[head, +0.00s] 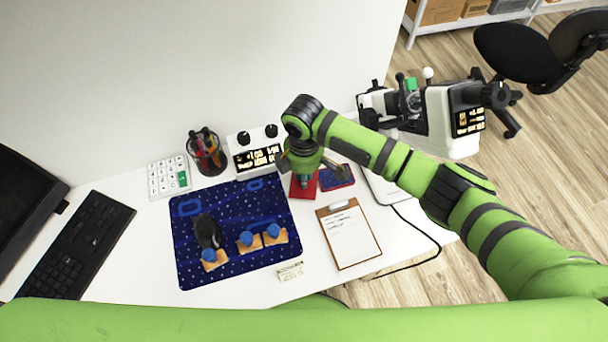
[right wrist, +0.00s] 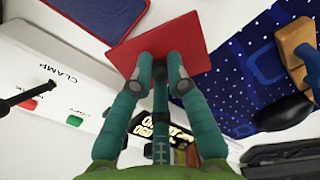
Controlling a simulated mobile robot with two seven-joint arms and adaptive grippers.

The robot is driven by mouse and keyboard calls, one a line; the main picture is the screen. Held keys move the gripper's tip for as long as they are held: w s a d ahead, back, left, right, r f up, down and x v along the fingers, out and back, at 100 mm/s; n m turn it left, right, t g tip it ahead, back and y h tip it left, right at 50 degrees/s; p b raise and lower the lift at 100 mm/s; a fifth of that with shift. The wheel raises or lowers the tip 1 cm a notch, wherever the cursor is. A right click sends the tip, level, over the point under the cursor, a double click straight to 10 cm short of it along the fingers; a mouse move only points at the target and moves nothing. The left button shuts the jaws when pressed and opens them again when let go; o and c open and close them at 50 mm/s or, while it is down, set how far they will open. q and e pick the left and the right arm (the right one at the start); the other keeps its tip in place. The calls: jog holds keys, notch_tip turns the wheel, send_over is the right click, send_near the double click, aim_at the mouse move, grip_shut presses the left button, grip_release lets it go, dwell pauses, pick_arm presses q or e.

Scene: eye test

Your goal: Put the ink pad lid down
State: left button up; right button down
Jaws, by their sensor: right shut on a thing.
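My right gripper (head: 303,178) is shut on the red ink pad lid (head: 296,191), near the right edge of the blue mat. In the right wrist view both fingertips (right wrist: 160,70) grip the near edge of the flat red lid (right wrist: 190,38). I cannot tell whether the lid touches the table or hangs just above it. The ink pad (head: 337,177), dark blue with a red rim, lies just right of the lid; it also shows at the top of the right wrist view (right wrist: 100,12). My left gripper is not in view.
A clipboard (head: 350,237) lies in front of the ink pad. A white box with black knobs (head: 243,150) and a pen cup (head: 206,152) stand behind.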

jog(key=shift+f, duration=0.1)
jog(key=shift+f, duration=0.45)
jog(key=c, duration=1.2)
grip_release()
jog(key=shift+r, duration=0.1)
jog(key=shift+r, duration=0.5)
notch_tip(320, 180, up, 12)
jog(key=p, duration=1.2)
